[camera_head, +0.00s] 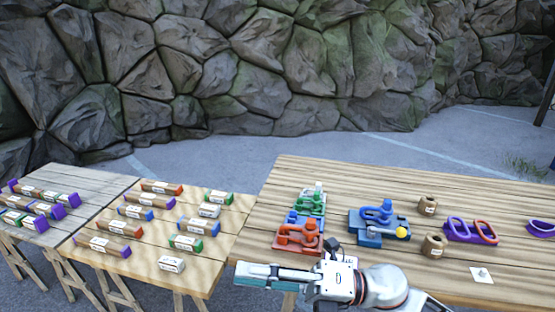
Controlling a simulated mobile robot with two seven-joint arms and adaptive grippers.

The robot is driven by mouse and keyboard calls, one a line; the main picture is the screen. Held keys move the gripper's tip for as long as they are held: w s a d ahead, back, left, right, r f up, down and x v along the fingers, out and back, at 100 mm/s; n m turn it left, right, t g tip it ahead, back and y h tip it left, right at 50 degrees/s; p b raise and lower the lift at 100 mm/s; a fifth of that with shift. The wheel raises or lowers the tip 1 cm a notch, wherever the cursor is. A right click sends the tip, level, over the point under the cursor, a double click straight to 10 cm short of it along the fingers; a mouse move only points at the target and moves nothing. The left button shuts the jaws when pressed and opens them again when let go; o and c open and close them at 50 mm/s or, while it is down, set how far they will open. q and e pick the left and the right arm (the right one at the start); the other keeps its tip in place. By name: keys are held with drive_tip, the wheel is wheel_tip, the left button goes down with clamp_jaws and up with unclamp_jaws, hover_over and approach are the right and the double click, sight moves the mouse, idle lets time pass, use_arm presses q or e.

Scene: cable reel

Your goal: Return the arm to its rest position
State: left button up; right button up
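My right arm (385,287) comes in from the bottom right, its white and grey links low in the head view. My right gripper (243,274) points left, in front of the near left corner of the right-hand table (365,180). Its fingers look long and close together. I see nothing clearly held, but the angle hides whether they are open or shut. My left arm and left gripper are not in view.
An orange-red fixture (298,239) stands just behind my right gripper, with a green one (310,203) farther back. A blue fixture (378,222) and purple holder (460,232) stand to the right. Labelled blocks (120,228) cover the middle table. A rock wall (260,60) is behind.

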drive_tip(key=w+d+f+m+t+h, duration=0.45)
drive_tip(key=d+f+m+t, duration=0.3)
drive_tip(key=m, duration=0.55)
drive_tip(key=w+d+f+m+t+h, duration=0.4)
drive_tip(key=d+f+m+t+h, duration=0.2)
drive_tip(key=f+m+t, duration=0.5)
drive_tip(key=s+d+f+m+g+h, duration=0.4)
drive_tip(key=s+d+f+m, duration=0.2)
drive_tip(key=s+f, duration=0.2)
drive_tip(key=s+d+f+m+g+h, duration=0.4)
drive_tip(key=s+d+f+m, duration=0.2)
drive_tip(key=f, duration=0.7)
drive_tip(key=s+d, duration=0.1)
drive_tip(key=s, duration=0.1)
drive_tip(key=shift+s+f+m, duration=0.2)
drive_tip(key=shift+s+m, duration=0.1)
